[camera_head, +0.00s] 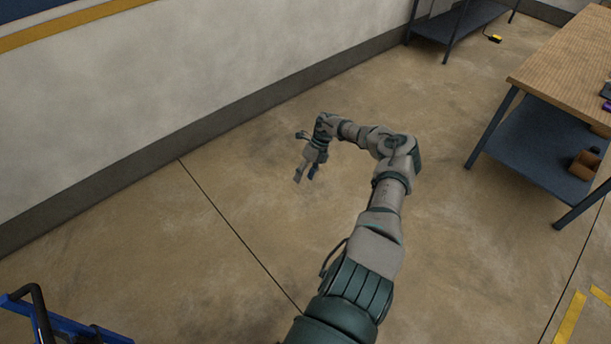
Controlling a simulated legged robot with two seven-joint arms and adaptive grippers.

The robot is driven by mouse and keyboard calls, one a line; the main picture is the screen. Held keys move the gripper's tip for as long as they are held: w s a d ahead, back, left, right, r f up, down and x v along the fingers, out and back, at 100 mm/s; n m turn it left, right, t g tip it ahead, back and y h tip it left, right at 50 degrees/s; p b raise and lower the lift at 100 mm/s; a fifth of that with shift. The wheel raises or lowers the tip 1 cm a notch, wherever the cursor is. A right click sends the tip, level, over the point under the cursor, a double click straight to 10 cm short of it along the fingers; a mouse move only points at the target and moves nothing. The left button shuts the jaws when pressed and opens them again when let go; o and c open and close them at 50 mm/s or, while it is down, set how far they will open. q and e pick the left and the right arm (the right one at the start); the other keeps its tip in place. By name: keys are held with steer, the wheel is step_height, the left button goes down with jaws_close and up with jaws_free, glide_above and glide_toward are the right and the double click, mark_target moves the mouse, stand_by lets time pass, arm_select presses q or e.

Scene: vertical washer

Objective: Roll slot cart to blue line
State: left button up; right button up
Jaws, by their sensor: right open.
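A blue frame with a black curved tube (42,312) shows at the lower left corner, cut off by the picture edge; it may be part of the slot cart, but too little shows to tell. My right gripper (306,176) is open and empty above the bare floor, pointing down, well apart from the blue frame. My left gripper is out of view. No blue line shows on the visible floor.
A wooden-topped workbench (570,62) with a dark lower shelf holding a brown box (584,164) stands at the right. A dark rack (462,22) stands by the pale wall (190,75). Yellow floor markings (570,318) lie at the lower right. The middle floor is clear.

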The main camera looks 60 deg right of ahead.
steer(key=p+v, duration=0.1)
steer(key=v, duration=0.9)
steer(key=shift+d+f, duration=0.1)
steer(key=shift+d, duration=0.05)
stand_by(0.3)
